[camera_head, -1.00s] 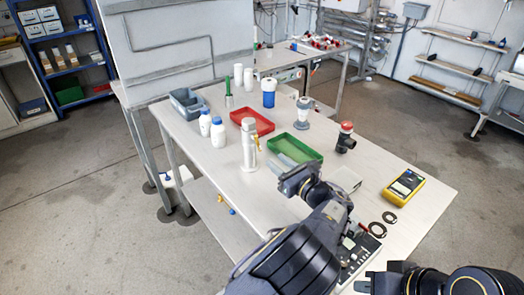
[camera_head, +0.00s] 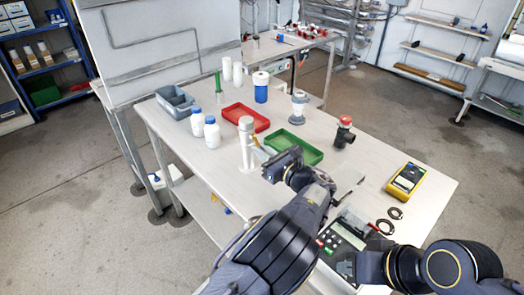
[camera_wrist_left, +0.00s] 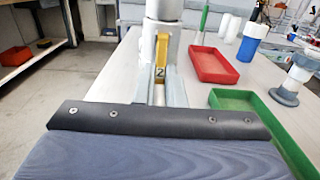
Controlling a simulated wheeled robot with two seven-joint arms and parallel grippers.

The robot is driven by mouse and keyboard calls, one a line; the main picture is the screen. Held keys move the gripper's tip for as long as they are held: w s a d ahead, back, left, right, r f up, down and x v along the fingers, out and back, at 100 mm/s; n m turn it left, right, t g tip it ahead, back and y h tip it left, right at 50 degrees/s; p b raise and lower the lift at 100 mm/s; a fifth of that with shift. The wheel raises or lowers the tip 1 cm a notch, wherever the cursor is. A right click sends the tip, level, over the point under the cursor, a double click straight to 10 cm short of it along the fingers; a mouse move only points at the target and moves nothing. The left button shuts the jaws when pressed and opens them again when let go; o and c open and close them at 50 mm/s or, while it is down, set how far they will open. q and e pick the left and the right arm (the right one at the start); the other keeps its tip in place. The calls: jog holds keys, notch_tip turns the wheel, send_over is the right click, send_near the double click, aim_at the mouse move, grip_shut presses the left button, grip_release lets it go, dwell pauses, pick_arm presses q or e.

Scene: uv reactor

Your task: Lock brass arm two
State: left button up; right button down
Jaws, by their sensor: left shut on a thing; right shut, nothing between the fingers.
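The white reactor column (camera_head: 246,145) stands upright on its round base on the table; it also fills the top middle of the left wrist view (camera_wrist_left: 163,12). A brass arm with a "2" label (camera_wrist_left: 160,58) hangs down along its side, between my left gripper's fingers in the left wrist view. My left gripper (camera_head: 268,160) is at the column's right side, shut on this brass arm, which it mostly hides in the head view. My right gripper (camera_head: 346,267) is shut and empty, low over the table's front edge near the keypad device.
Near the column are white bottles (camera_head: 212,133), a red tray (camera_head: 246,116) and a green tray (camera_head: 302,149). A black valve with red cap (camera_head: 344,132), yellow meter (camera_head: 406,180), black rings (camera_head: 390,221) and keypad device (camera_head: 346,234) lie to the right.

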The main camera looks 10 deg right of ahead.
pick_arm(q)
jog(key=shift+f+b, duration=0.25)
jog(key=shift+b, duration=0.15)
grip_shut()
jog(key=t+b, duration=0.1)
jog(key=f+t+y+b, duration=0.1)
jog(key=b, duration=0.1)
jog(key=shift+w+a, duration=0.15)
jog(key=shift+w, duration=0.1)
pick_arm(e)
notch_tip(320, 180, down, 4)
jog(key=shift+f, duration=0.1)
pick_arm(q)
jog(key=shift+r+y+b, duration=0.15)
jog(key=shift+y+b, duration=0.15)
jog(key=shift+b, duration=0.05)
pick_arm(e)
jog(key=shift+f, duration=0.15)
pick_arm(q)
jog(key=shift+a+r, duration=0.1)
jog(key=shift+r, duration=0.05)
jog(key=shift+w, duration=0.1)
jog(key=o, duration=0.6)
grip_release()
jog(key=shift+o, duration=0.2)
